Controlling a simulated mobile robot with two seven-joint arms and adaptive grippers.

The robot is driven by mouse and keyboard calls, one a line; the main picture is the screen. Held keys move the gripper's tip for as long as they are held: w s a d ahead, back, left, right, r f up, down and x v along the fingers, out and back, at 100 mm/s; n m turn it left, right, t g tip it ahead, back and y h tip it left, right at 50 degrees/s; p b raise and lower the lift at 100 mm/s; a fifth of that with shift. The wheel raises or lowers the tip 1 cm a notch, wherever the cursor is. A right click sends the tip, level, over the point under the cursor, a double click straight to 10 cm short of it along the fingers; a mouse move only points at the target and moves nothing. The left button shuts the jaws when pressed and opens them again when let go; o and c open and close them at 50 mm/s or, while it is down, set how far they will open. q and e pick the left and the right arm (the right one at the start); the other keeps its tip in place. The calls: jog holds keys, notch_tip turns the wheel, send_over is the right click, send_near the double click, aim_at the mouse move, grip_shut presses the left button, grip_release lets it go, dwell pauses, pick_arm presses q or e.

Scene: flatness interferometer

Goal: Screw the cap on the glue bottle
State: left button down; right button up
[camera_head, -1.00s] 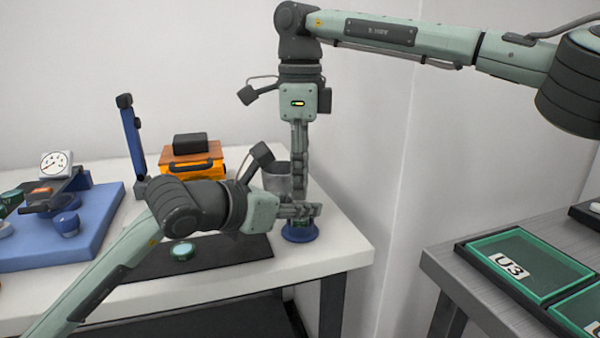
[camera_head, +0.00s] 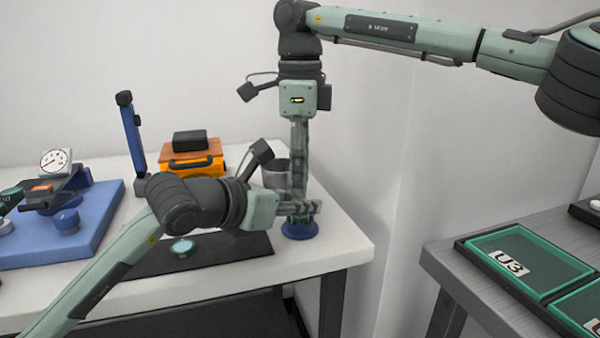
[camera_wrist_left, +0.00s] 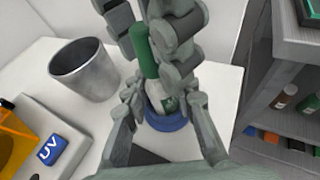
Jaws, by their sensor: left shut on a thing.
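The glue bottle (camera_wrist_left: 163,98), pale with a green label, stands upright in a round blue holder (camera_head: 300,232) near the table's right edge. My left gripper (camera_head: 312,207) is shut on the bottle from the side; its fingers flank the bottle in the left wrist view. A tall green cap (camera_wrist_left: 144,52) is at the bottle's top. My right gripper (camera_head: 299,190) points straight down from above, its fingers beside the cap. Whether they press on it is hidden, and so is the joint between cap and bottle.
A grey metal cup (camera_wrist_left: 83,70) stands just behind the bottle. A black mat (camera_head: 215,257) with a round green-rimmed disc (camera_head: 182,247) lies left of it. An orange case (camera_head: 193,163) and blue plate (camera_head: 95,225) with instruments are further left. Green trays (camera_head: 525,262) sit on the right bench.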

jog(key=shift+r, duration=0.1)
notch_tip(320, 180, up, 12)
dwell(0.5)
pick_arm(q)
jog(key=c, duration=1.2)
grip_release()
jog(key=shift+o, duration=0.2)
jog(key=v, duration=1.2)
jog(key=shift+a, duration=0.1)
